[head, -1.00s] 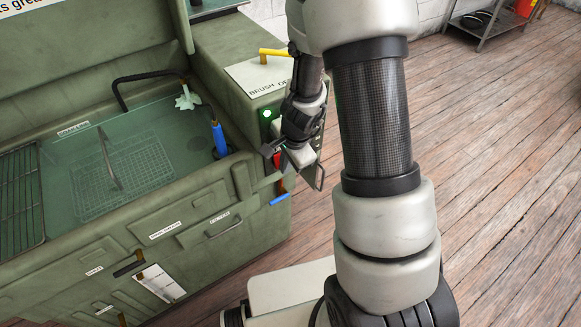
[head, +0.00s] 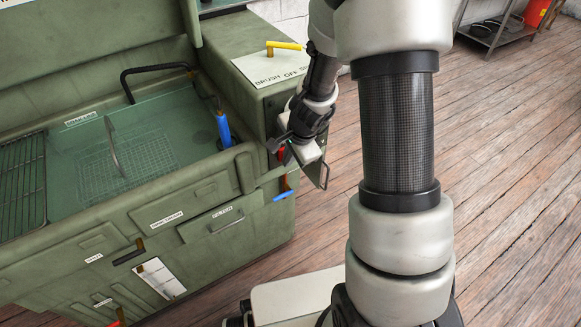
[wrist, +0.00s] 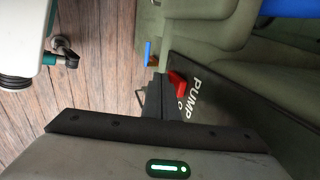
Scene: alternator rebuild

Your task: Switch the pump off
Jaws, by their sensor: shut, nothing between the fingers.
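The pump switch is a red lever (wrist: 177,83) in the wrist view, on a dark plate marked PUMP (wrist: 208,98) with an "O" near the lever. A little of its red shows in the head view (head: 281,154), mostly behind my gripper. My gripper (head: 273,146) is shut and empty, close against the end panel of the green wash tank (head: 205,195). Its dark fingers (wrist: 154,98) are right beside the red lever; I cannot tell whether they touch it. No lit green lamp shows on the panel, and no white splash shows at the blue brush (head: 223,128).
A yellow lever (head: 285,45) stands above the BRUSH label plate (head: 268,68) on the tank's top. A blue-handled valve (head: 284,196) sits below my gripper. The wooden floor (head: 500,190) at right is clear; a metal shelf (head: 500,32) stands behind.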

